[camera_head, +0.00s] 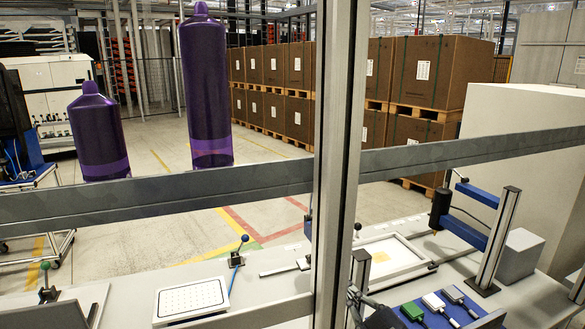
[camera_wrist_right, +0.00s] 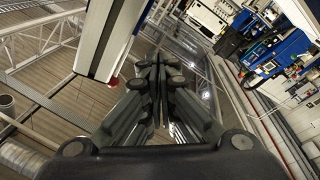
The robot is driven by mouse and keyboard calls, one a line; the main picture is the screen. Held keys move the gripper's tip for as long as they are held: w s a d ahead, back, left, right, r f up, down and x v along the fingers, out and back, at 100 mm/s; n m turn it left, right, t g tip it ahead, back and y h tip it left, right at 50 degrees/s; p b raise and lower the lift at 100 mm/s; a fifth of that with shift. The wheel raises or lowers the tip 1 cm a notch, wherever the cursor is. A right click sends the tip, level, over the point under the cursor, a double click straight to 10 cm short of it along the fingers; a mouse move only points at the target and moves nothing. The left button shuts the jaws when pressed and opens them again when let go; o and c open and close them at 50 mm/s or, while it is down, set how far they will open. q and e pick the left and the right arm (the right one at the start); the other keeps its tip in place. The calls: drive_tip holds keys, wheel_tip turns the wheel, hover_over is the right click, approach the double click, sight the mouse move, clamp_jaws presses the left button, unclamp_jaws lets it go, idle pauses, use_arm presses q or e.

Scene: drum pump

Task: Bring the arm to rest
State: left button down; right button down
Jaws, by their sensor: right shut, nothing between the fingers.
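My right gripper (camera_wrist_right: 157,72) shows in the right wrist view with its dark fingers together and nothing between them. A pale post with a dark stripe (camera_wrist_right: 108,35) stands close to its left. In the head view a dark jointed shape (camera_head: 365,298) shows low beside the upright post; I cannot tell whether it is part of my arm. My left gripper does not show.
A grey rail (camera_head: 120,198) and an upright post (camera_head: 338,140) cross the head view. Beyond them are two purple bottle-shaped things (camera_head: 207,90) (camera_head: 98,135), a workbench (camera_head: 125,295) with a white tray (camera_head: 190,298) and tools, and stacked brown boxes (camera_head: 427,72).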

drive_tip(key=s+d+f+m+g+h, duration=0.3)
drive_tip(key=s+d+f+m+h, duration=0.2)
drive_tip(key=s+f, duration=0.2)
drive_tip(key=s+d+f+m+g+h, duration=0.2)
drive_tip(key=s+d+f+m+h, duration=0.25)
drive_tip(key=s+f+h, duration=0.2)
drive_tip(key=s+f+m+g+y, duration=0.1)
drive_tip(key=s+f+g, duration=0.3)
drive_tip(key=s, duration=0.7)
drive_tip(key=s+f+m+g+y, duration=0.1)
drive_tip(key=s+f+g, duration=0.3)
drive_tip(key=s, duration=0.8)
wheel_tip(320, 180, down, 26)
drive_tip(key=s+a+g+b, duration=0.1)
drive_tip(key=g, duration=0.1)
drive_tip(key=s+d+f+g+b, duration=0.1)
drive_tip(key=s+d+f, duration=0.2)
drive_tip(key=s+f, duration=1.4)
drive_tip(key=shift+s+f+n+b, duration=0.2)
drive_tip(key=shift+f+n+b, duration=0.1)
drive_tip(key=shift+f+n, duration=0.25)
drive_tip(key=shift+h, duration=0.25)
